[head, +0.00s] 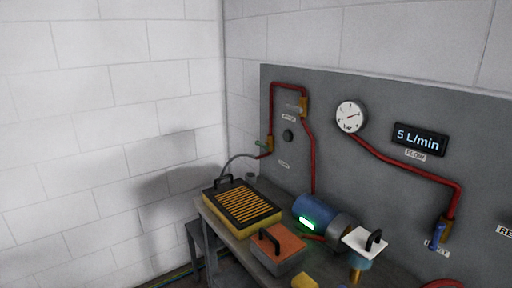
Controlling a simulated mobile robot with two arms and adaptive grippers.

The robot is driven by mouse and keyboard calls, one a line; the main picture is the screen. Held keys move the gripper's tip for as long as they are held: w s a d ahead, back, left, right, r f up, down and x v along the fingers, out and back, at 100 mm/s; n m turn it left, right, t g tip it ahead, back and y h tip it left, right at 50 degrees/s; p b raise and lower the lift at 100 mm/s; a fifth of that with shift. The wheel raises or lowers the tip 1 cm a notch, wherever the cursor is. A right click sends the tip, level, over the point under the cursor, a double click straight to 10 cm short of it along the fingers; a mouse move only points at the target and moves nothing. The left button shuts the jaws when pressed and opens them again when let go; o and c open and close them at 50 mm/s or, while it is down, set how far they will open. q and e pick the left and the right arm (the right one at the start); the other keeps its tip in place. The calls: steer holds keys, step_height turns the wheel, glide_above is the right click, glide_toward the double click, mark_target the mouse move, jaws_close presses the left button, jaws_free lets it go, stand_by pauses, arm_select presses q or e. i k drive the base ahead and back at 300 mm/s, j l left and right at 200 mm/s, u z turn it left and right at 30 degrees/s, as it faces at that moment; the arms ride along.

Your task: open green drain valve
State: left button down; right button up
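The green drain valve handle (261,143) sits on a small brass valve body (270,144) at the lower left of the grey panel. The handle points out to the left of the body and looks roughly level. A red pipe (271,105) runs down to this valve from above. A grey hose (234,159) curves from below the valve down to the left. Neither of my grippers is in view, and nothing touches the green handle.
A bench below the panel carries a yellow-framed filter (262,218), an orange-topped box (286,240), a blue motor (312,208) and a white-lidded housing (356,242). A blue valve handle (435,238), gauge (350,116) and flow display (420,139) are further right.

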mark_target(267, 147)
steer(key=i+j+z, duration=0.1)
steer(key=z, duration=0.4)
steer(key=i+j+z, duration=0.25)
steer(key=j, duration=0.35)
steer(key=j+z, duration=0.2)
steer(key=j, duration=0.45)
steer(key=i+j+z, duration=0.25)
steer(key=j, duration=0.4)
steer(key=k, duration=0.15)
